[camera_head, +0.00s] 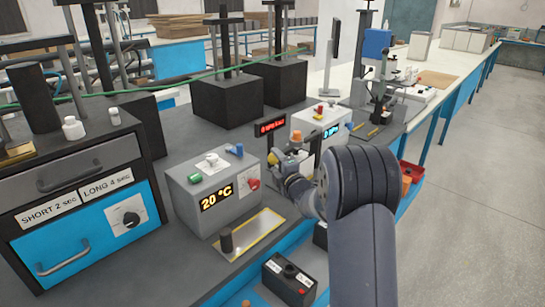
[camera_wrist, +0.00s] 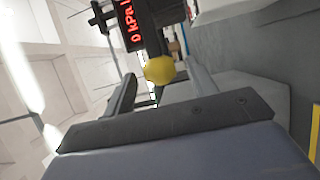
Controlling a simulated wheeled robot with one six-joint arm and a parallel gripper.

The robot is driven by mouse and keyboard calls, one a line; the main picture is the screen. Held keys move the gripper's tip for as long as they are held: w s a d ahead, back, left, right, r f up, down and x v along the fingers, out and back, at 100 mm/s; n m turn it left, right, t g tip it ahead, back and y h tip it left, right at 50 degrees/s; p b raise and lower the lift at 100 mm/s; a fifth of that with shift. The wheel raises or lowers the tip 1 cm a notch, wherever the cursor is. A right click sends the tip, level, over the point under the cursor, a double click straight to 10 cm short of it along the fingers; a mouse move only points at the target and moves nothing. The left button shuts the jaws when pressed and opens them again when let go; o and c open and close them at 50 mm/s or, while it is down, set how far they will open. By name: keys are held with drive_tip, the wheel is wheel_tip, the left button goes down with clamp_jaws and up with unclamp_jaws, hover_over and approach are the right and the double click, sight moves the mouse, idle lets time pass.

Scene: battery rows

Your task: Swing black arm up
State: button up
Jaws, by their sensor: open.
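My gripper (camera_wrist: 160,74) is open in the wrist view, with one finger on each side of a yellow ball knob (camera_wrist: 158,69). The knob appears between or just beyond the fingertips; I cannot tell whether they touch it. A dark part (camera_wrist: 148,35) shows behind the knob, perhaps the black arm, but its shape is mostly hidden. In the wrist view this display (camera_wrist: 127,22) reads about 0 kPa.
A grey box (camera_head: 212,190) showing 20 °C stands left of my gripper. A black battery-like block (camera_head: 289,279) sits in front, and red bins (camera_head: 411,173) are at the right. The floor at right is clear.

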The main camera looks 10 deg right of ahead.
drive_tip(key=shift+x, duration=1.5)
drive_tip(key=shift+c, duration=0.5)
clamp_jaws()
